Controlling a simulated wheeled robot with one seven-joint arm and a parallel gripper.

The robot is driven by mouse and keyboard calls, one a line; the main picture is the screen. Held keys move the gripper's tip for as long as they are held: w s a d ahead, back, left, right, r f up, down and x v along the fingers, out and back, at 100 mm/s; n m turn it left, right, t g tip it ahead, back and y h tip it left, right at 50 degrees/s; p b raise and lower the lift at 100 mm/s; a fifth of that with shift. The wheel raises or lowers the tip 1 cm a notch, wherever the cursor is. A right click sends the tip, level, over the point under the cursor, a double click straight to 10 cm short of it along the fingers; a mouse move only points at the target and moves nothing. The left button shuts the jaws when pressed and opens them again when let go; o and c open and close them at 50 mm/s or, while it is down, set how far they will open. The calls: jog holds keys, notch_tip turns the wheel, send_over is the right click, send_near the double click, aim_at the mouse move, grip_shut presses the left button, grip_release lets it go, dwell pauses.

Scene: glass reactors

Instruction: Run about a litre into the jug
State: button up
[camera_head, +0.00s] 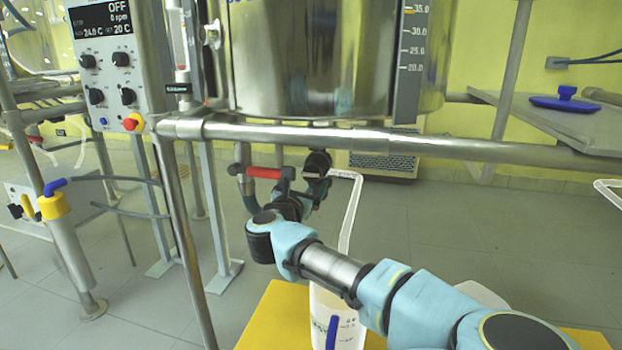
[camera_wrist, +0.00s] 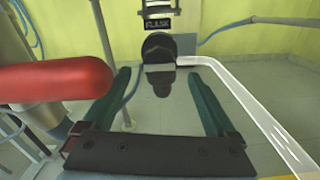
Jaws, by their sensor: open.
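The white jug (camera_head: 322,305) stands on a yellow surface (camera_head: 262,318) below the vessel, partly hidden by my arm. It has printed marks and a blue strip. A pale, bent outlet tube (camera_head: 347,215) runs from a black fitting (camera_head: 317,163) under the vessel down toward the jug; it also shows in the wrist view (camera_wrist: 255,105). A red handle (camera_head: 264,172) sits left of the fitting and looms at the left of the wrist view (camera_wrist: 55,80). My gripper (camera_wrist: 159,78) is open, its dark green fingers apart, with nothing visibly held. I cannot tell whether liquid flows.
The steel vessel (camera_head: 310,60) with its level scale (camera_head: 411,60) hangs above a horizontal rail (camera_head: 390,140). A control box (camera_head: 108,65) reads OFF at the left. A grey shelf (camera_head: 545,115) with a blue lid (camera_head: 565,100) is at the right.

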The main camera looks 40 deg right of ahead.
aim_at(311, 175)
jog(key=b+x, duration=0.1)
jog(key=x, duration=0.4)
jog(key=shift+a, duration=0.1)
jog(key=c, duration=1.4)
jog(key=shift+r+p, duration=0.1)
jog(key=shift+p, duration=0.2)
jog(key=n+p, duration=0.2)
jog(key=n, duration=0.1)
jog(key=shift+r+n, duration=0.1)
jog(key=shift+n, duration=0.2)
jog(key=shift+n+p, duration=1.1)
jog(key=shift+n, duration=0.8)
